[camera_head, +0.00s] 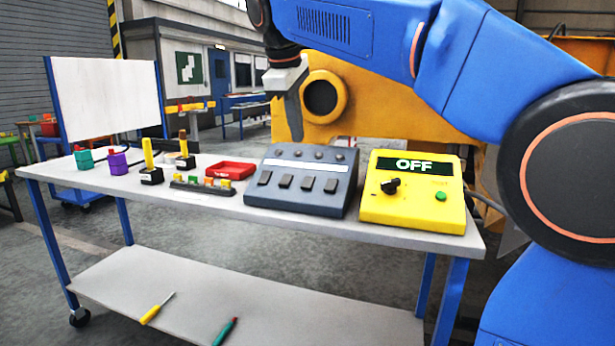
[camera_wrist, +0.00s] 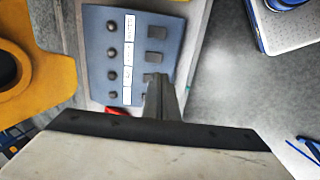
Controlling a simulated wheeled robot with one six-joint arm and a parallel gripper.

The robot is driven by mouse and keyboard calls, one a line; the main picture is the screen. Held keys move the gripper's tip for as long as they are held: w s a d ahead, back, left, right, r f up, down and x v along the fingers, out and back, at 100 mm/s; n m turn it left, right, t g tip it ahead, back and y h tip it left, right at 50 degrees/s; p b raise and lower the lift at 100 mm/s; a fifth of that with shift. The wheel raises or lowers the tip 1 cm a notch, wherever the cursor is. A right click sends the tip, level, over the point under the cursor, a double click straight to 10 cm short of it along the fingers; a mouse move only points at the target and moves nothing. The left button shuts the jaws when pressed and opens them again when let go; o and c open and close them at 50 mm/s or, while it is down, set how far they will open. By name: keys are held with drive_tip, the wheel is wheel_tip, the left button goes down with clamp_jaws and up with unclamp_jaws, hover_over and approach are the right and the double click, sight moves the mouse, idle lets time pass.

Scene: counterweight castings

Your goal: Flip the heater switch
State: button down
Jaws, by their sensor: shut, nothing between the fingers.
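A dark blue-grey switch panel (camera_head: 302,181) stands on the table, with several rocker switches along its front, a white label strip and a row of round knobs or lamps behind. The label text is too small to read, so I cannot tell which switch is the heater's. The panel also shows in the wrist view (camera_wrist: 120,82), where the nearest rocker is partly hidden by my fingers. My gripper (camera_head: 295,136) is shut and empty, pointing down above the panel's back left part, apart from it. In the wrist view its closed fingers (camera_wrist: 158,84) overlap the panel's lower right.
A yellow box (camera_head: 413,212) with an "OFF" display, black knob and green button stands right of the panel. Left are a red tray (camera_head: 230,170), a small block rack (camera_head: 203,186) and yellow-handled items (camera_head: 150,163). Two screwdrivers (camera_head: 157,308) lie on the lower shelf.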

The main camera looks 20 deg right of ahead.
sight(306, 186)
drive_tip(key=x, duration=1.4)
drive_tip(key=shift+f, duration=0.3)
drive_tip(key=shift+r, duration=0.25)
drive_tip(key=shift+r, duration=0.6)
